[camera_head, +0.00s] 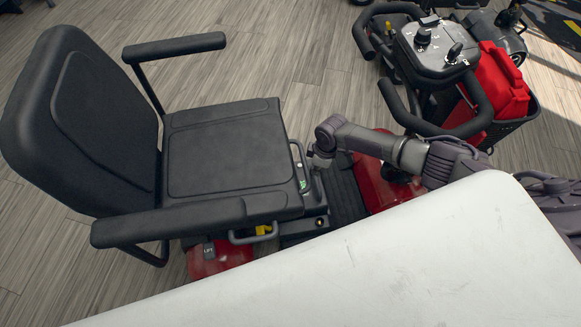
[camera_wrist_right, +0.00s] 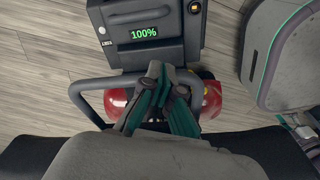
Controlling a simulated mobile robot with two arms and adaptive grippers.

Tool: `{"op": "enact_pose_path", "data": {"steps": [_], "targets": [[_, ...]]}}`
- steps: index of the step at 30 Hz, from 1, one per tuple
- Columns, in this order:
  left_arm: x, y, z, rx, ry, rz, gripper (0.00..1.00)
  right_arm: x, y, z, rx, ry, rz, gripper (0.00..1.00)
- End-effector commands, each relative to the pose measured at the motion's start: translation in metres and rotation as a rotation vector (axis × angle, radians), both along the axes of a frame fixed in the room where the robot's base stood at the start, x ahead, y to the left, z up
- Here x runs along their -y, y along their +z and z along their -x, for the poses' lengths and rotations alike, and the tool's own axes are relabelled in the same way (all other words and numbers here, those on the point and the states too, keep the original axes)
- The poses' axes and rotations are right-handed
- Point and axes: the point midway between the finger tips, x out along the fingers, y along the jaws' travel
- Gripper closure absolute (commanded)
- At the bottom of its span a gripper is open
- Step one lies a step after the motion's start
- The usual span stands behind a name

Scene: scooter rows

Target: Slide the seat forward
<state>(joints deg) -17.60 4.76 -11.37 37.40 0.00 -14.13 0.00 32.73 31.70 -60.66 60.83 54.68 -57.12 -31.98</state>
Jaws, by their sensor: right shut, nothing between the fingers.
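The black seat cushion (camera_head: 225,150) with its tall backrest (camera_head: 85,120) is on the left of the head view, between two armrests. A grey bar (camera_head: 298,152) stands at the cushion's front edge. A second grey handle with a yellow part (camera_head: 253,235) sits low on the near side. My right gripper (camera_head: 316,156) is just in front of the cushion, close to the bar. In the right wrist view its shut fingers (camera_wrist_right: 158,70) overlap a grey looped bar (camera_wrist_right: 86,92); I cannot tell whether they touch it. My left gripper is out of view.
The handlebar console (camera_head: 435,45) and a red container in the front basket (camera_head: 505,85) are at upper right. A box with a green 100% display (camera_wrist_right: 144,33) lies beyond the fingers. Red bodywork (camera_head: 385,185) is under my right arm. Wooden floor is clear behind.

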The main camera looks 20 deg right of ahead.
Motion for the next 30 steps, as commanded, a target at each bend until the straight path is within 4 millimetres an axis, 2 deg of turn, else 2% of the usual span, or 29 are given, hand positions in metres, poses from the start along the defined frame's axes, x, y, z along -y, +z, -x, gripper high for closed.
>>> {"op": "enact_pose_path", "data": {"steps": [3, 30], "targets": [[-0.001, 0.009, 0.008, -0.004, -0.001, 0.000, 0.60, 0.001, 0.014, -0.001, 0.002, -0.001, 0.001, 1.00], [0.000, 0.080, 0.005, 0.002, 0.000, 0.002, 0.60, 0.007, 0.091, -0.006, 0.010, -0.009, 0.005, 1.00]]}}
